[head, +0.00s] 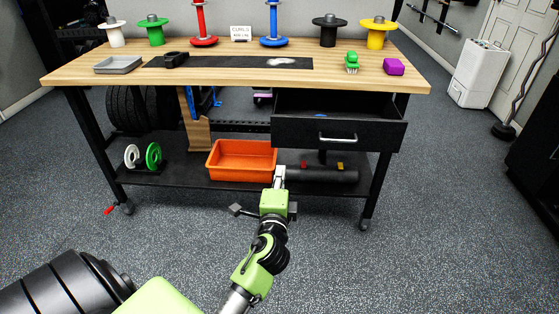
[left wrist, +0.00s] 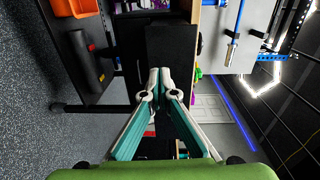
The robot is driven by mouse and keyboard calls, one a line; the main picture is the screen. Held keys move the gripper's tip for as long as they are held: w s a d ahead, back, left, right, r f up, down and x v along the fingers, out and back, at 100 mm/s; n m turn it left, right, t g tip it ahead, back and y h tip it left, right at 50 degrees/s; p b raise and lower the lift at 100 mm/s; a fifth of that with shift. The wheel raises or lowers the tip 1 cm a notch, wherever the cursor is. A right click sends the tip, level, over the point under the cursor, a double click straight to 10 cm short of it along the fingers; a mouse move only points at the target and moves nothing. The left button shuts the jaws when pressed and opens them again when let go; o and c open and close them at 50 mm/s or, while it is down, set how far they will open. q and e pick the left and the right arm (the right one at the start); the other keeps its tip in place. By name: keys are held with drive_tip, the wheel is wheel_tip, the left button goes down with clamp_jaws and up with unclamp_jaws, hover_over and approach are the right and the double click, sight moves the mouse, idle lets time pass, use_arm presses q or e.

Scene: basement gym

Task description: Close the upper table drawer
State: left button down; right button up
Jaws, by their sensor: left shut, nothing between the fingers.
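The black upper drawer (head: 385,136) is pulled out from under the right part of the wooden tabletop (head: 350,82). Its front has a silver bar handle (head: 338,139), and part of its inside shows behind the front. My left gripper (head: 279,172) is shut and empty, to the left of and below the handle in the head view, with no visible contact. In the left wrist view, turned sideways, its closed fingertips (left wrist: 160,76) point towards a dark panel (left wrist: 172,48), likely the drawer front. My right gripper is not in view.
An orange bin (head: 242,172) and a dark roller (head: 325,174) lie on the lower shelf. Coloured spools, a grey tray (head: 118,65) and a purple block (head: 393,67) are on the tabletop. A white appliance (head: 479,74) stands at right.

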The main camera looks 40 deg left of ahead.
use_arm(q)
drive_tip(key=r, duration=0.2)
approach(282, 134)
drive_tip(key=shift+y, duration=0.3)
drive_tip(key=x, duration=0.6)
drive_tip(key=shift+d+f, duration=0.15)
drive_tip(key=shift+w, duration=0.3)
drive_tip(key=shift+w+a, duration=0.25)
drive_tip(key=shift+a, duration=0.05)
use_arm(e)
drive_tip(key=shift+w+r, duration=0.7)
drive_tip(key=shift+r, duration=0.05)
